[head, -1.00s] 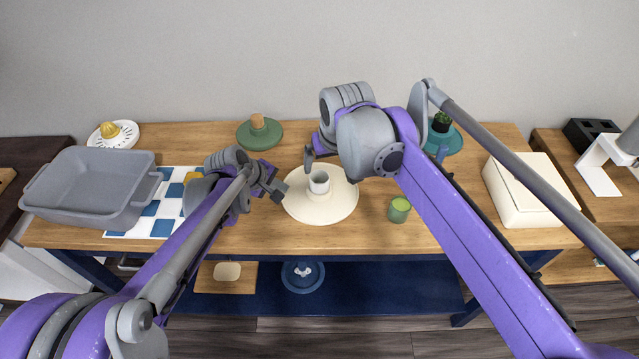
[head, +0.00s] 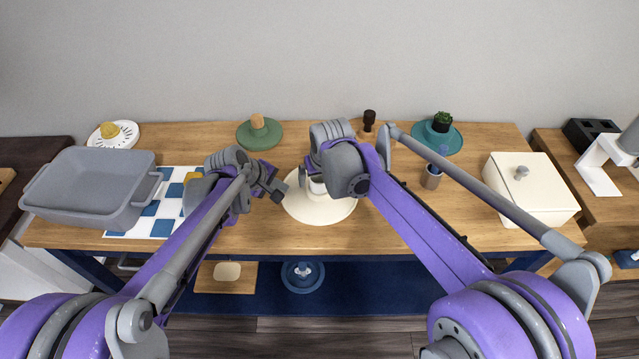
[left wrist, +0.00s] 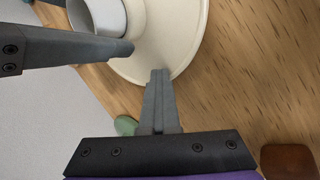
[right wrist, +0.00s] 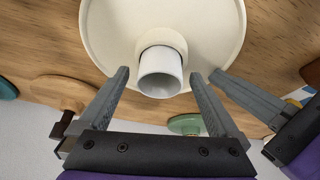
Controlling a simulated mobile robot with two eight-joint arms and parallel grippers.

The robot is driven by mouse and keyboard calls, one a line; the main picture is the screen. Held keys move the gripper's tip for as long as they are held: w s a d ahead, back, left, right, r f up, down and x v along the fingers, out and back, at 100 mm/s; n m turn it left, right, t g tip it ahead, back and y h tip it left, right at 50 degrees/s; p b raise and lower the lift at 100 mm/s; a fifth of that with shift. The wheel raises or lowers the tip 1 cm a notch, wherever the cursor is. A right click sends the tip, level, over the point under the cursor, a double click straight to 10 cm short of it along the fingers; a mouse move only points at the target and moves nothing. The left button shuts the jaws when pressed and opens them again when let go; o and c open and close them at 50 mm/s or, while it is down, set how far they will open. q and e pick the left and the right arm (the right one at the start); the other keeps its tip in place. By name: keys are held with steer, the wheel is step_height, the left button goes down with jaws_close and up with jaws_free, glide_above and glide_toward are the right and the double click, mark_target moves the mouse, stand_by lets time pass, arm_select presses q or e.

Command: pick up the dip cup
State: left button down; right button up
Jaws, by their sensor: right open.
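The dip cup is a small pale grey-white cup (right wrist: 160,80) in the middle of a round cream plate (right wrist: 225,30). In the head view the cup (head: 317,187) is partly hidden by my right gripper (head: 312,181). My right gripper (right wrist: 159,73) is open, with one finger on each side of the cup; I cannot tell whether either touches it. The left wrist view also shows the cup (left wrist: 100,15) between the right fingers. My left gripper (left wrist: 158,72) is shut and empty, near the plate's rim, left of the cup in the head view.
A grey roasting pan (head: 92,182) and a blue-and-white checked cloth (head: 150,226) lie at the left. A green dish (head: 262,136) stands behind the plate. A small grey cup (head: 431,177) and a cream box (head: 530,190) stand right. The table front is clear right of the plate.

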mark_target(319, 177)
steer(key=shift+f, duration=0.15)
steer(key=shift+c, duration=0.3)
jaws_close()
step_height(319, 177, up, 10)
steer(key=shift+r, duration=0.1)
stand_by(0.6)
